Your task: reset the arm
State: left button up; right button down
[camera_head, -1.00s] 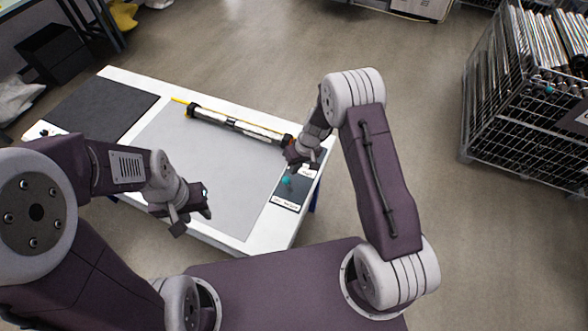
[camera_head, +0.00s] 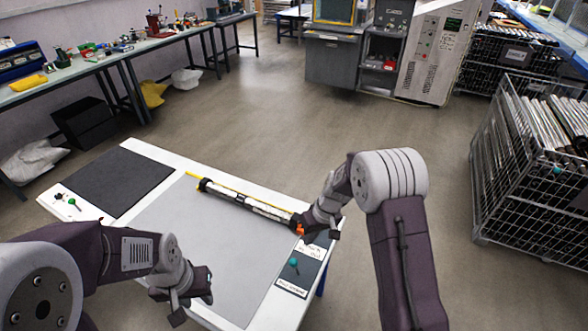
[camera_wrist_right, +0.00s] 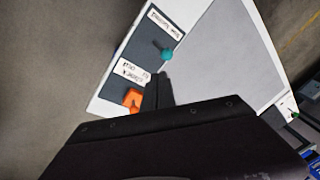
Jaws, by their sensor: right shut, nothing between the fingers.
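My right gripper (camera_head: 318,228) is shut and empty, above the right end of the white table (camera_head: 330,214). In the right wrist view, its dark body fills the bottom. My left gripper (camera_head: 190,297) hangs over the near edge of the table; its finger gap is unclear. A black-and-white tube (camera_head: 245,203) with a yellow rod (camera_head: 195,175) lies along the table's far side, its right end near my right gripper. An orange piece (camera_head: 299,230) and a teal piece (camera_head: 293,262) sit on the labelled dark strip (camera_head: 301,275); both show in the right wrist view (camera_wrist_right: 132,98).
A dark mat (camera_head: 118,182) and a small green item (camera_head: 72,203) are at the table's left. The grey middle mat (camera_head: 215,245) is mostly clear. A wire cage of metal tubes (camera_head: 500,160) stands right. Workbenches and a white machine (camera_head: 432,55) are behind; open floor lies between.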

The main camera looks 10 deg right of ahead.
notch_tip(320, 180, up, 8)
jog(key=s+t, duration=0.1)
jog(key=s, duration=0.1)
jog(key=s+d+m+h, duration=0.1)
jog(key=s+d, duration=0.1)
jog(key=s, duration=0.6)
jog(key=s+d+m+h, duration=0.1)
jog(key=s+d+m, duration=0.1)
jog(key=s, duration=0.6)
jog(key=shift+d+f+g+h, duration=0.2)
jog(key=shift+d+g+h, duration=0.15)
jog(key=shift+d, duration=0.45)
jog(key=shift+s+m, duration=0.1)
jog(key=shift+m, duration=0.2)
